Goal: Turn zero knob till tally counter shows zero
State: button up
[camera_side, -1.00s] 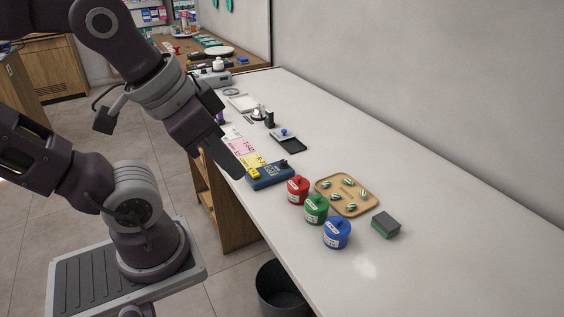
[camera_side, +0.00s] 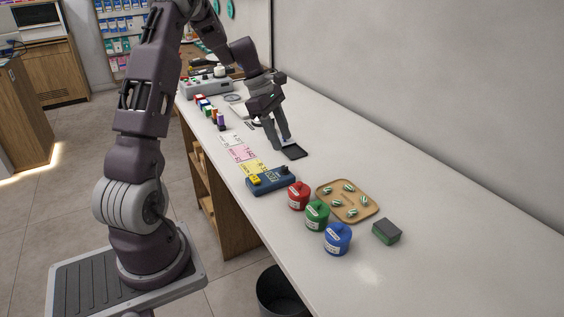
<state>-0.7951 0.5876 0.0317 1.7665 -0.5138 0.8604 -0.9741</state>
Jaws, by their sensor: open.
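My gripper (camera_side: 280,143) points down over the far-middle part of the counter, with its two fingers apart and nothing visible between them. It is in front of or above the spot where a small black-and-silver device stood in the earlier view; that device is now hidden behind it. I cannot make out a tally counter, its digits or a zero knob for certain. I cannot tell whether the fingers touch anything.
A blue device with yellow parts (camera_side: 271,181), red (camera_side: 298,197), green (camera_side: 317,216) and blue (camera_side: 337,240) pots, a wooden tray (camera_side: 370,212) and a green-grey block (camera_side: 386,231) stand nearer. Paper slips (camera_side: 240,150) and small bottles (camera_side: 210,108) line the left edge. The right side is clear.

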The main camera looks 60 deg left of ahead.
aim_at(284, 167)
jog(key=f, duration=0.3)
jog(key=w+a+f+n, duration=0.1)
jog(key=f, duration=0.2)
jog(key=f+n, duration=0.1)
jog(key=f, duration=0.3)
jog(key=shift+w+a+f, duration=0.1)
jog(key=shift+w+a, duration=0.2)
grip_shut()
